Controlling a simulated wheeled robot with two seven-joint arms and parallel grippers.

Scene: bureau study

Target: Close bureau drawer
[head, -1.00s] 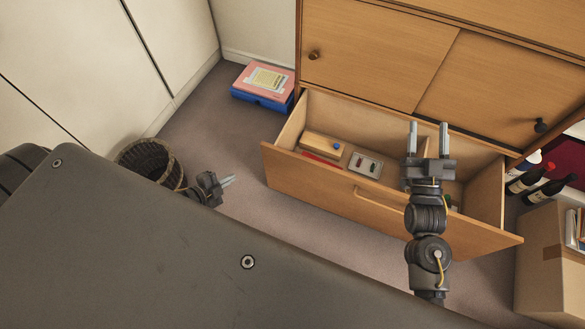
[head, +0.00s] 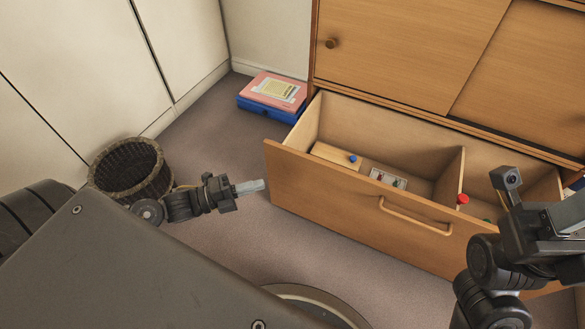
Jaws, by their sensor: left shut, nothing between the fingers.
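The bureau drawer (head: 330,195) is pulled well out of the wooden bureau (head: 410,50), with its inside showing. A bar handle (head: 414,216) is on its front. My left gripper (head: 252,186) is shut and empty, just left of the drawer front's left end, pointing toward it with a small gap in the picture. My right gripper (head: 572,215) is at the right edge, over the drawer's right end. Its fingers are mostly cut off by the frame, so I cannot tell if they are open.
In the drawer lie a wooden box (head: 336,156), a small tray (head: 388,178) and a red-topped item (head: 462,199). A wicker basket (head: 130,170) stands left of my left arm. Pink and blue boxes (head: 272,94) lie by the wall. Carpet is clear before the drawer's left part.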

